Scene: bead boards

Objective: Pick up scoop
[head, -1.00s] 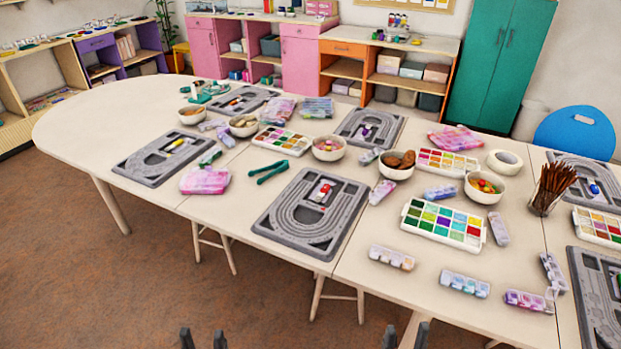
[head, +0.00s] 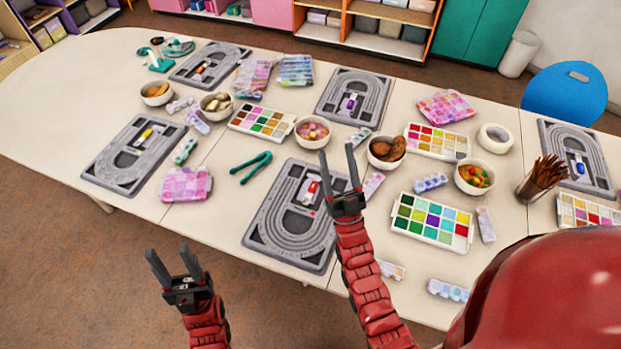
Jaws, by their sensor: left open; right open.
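I cannot make out a scoop for certain. Small coloured pieces lie in the bead boards: a red-and-white one (head: 310,192) in the near middle board (head: 262,226), a yellow one (head: 143,137) in the left board (head: 104,176), and others in the far boards. My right gripper (head: 337,149) is open and empty, raised in front of the near middle board's right side and hiding part of it. My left gripper (head: 169,250) is open and empty, in front of the table's near edge, over the floor in the picture.
Green pliers (head: 250,167) lie left of the near middle board. The table's far left end (head: 60,95) is bare. My red arm covers the lower right.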

